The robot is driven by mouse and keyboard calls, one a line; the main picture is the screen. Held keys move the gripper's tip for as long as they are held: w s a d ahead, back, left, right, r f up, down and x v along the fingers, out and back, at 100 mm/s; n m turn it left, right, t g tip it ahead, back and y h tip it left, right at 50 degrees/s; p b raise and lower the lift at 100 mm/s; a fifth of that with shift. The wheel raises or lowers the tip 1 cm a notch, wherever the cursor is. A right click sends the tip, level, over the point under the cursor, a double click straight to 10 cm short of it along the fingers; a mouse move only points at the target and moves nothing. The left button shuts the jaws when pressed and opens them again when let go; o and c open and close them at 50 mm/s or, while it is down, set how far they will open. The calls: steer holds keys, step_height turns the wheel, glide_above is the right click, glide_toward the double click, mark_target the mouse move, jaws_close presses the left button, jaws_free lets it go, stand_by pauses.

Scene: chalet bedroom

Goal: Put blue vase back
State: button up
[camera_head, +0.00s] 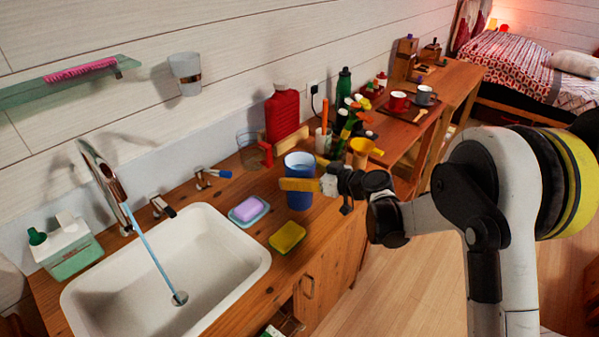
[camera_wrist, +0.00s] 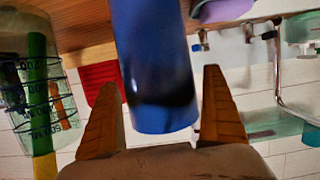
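The blue vase (camera_head: 299,192) stands upright on the wooden counter, right of the sink, in the head view. My gripper (camera_head: 297,184) reaches in from the right; one orange finger crosses in front of the vase, and the other is mostly hidden. In the wrist view the vase (camera_wrist: 155,60) lies between the two spread fingers of my gripper (camera_wrist: 162,80). A narrow gap shows beside the right finger, and the left finger also looks apart from the vase. The gripper is open around it and does not appear closed on it.
A soap dish with purple soap (camera_head: 249,210) and a yellow sponge (camera_head: 287,237) lie near the white sink (camera_head: 238,248). A red bottle (camera_head: 282,115) stands behind the vase. A glass with colored sticks (camera_wrist: 35,90) is close by. Other items crowd the counter's far right.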

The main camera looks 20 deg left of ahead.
steer(key=shift+r, duration=0.1)
steer(key=shift+d+r, duration=0.15)
steer(key=shift+d, duration=0.1)
steer(key=p+v, duration=0.3)
steer(key=v, duration=0.8)
steer(key=shift+s+d, duration=0.2)
steer(key=shift+s, duration=0.05)
steer(key=shift+r, duration=0.1)
steer(key=s+d+r+m+t+h, duration=0.1)
steer(key=s+d+r+m+h, duration=0.3)
steer(key=d, duration=0.3)
steer(key=s+d+r+m+h, duration=0.3)
steer(key=s+d+r, duration=0.1)
steer(key=s+d, duration=0.25)
steer(key=s+d+m+h, duration=0.6)
steer(key=s+d, duration=0.9)
steer(key=d, duration=0.1)
steer(key=shift+s+d+m+t+h, duration=0.25)
steer(key=shift+d+m+t+h, duration=0.05)
steer(key=shift+d+t, duration=0.1)
steer(key=shift+a+f, duration=0.1)
steer(key=shift+f, duration=0.05)
